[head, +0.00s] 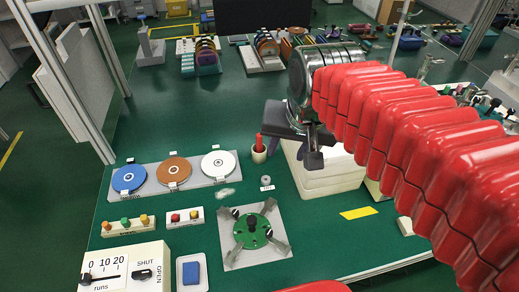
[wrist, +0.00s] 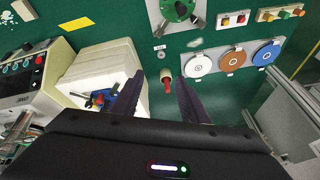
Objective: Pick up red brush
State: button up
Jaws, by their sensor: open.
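In the head view my gripper (head: 305,155) is to the right of the brush, above the white box. I cannot tell whether either finger touches the cup.
A white box (head: 325,172) stands right of the cup. A grey tray (head: 203,187) with blue, brown and white discs lies to the left. A green round fixture (head: 252,231) is in front, with a small metal ring (head: 266,183) between. A yellow strip (head: 358,213) marks the table.

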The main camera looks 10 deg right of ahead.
jog(key=w+m+g, duration=0.1)
jog(key=w+m, duration=0.3)
jog(key=w, duration=0.4)
jog(key=m+g, duration=0.4)
jog(key=m, duration=0.7)
send_over(258, 135)
notch_tip(258, 135, down, 11)
jog(key=shift+w+f+m, duration=0.15)
jog(key=shift+f+m, duration=0.25)
jog(key=shift+f, duration=0.05)
notch_tip(258, 135, down, 9)
jog(key=shift+r, duration=0.2)
